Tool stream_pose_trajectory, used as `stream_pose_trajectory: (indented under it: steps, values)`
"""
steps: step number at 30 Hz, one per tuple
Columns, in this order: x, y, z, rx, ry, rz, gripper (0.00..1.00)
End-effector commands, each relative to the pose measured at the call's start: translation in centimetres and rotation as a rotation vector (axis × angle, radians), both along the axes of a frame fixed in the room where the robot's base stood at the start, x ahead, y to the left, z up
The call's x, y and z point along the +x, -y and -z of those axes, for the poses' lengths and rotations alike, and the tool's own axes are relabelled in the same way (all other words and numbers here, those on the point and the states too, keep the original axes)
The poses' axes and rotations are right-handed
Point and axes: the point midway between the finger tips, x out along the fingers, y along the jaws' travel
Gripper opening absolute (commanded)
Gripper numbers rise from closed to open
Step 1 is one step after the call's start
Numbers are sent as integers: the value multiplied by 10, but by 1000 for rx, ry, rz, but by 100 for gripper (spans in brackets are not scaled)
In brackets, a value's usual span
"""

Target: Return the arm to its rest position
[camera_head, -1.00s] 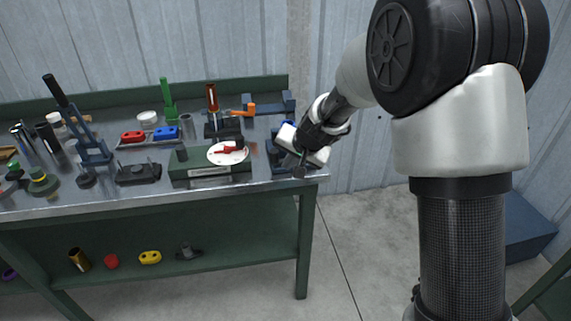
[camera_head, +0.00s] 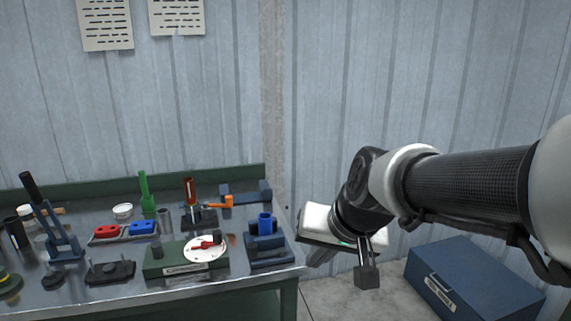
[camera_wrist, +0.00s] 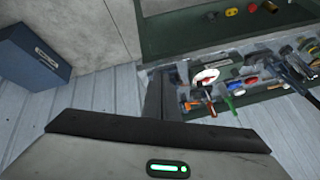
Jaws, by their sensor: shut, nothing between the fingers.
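My gripper (camera_head: 367,276) shows in the head view at the right of the workbench (camera_head: 180,297), out over open floor. Its dark fingertips are together and hold nothing. The white hand body is tilted and stands clear of the bench's right end. My arm stretches in from the right edge of the picture.
A dark blue fixture (camera_head: 266,244) with a blue cylinder (camera_head: 265,223) stands at the bench's right end. Left of it is a green box with a white dial (camera_head: 205,249). A blue chest (camera_head: 474,281) sits on the floor at right. The corrugated wall is behind.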

Motion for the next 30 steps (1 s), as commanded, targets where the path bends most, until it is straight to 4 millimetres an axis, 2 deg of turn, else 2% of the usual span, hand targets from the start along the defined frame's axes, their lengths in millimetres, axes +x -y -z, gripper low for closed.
stream_pose_trajectory:
  steps: [1, 3, 9, 14, 16, 30]
  values:
    - [-20, 13, -7, -29, 7, -5, 0]
    - [-44, 29, -10, -73, 4, -13, 0]
    - [-99, 63, -10, -180, -7, -16, 0]
    - [-136, 86, -6, -259, -19, -5, 0]
    - [-138, 88, -28, -268, -24, -6, 0]
    - [-137, 87, -126, -264, -25, -7, 0]
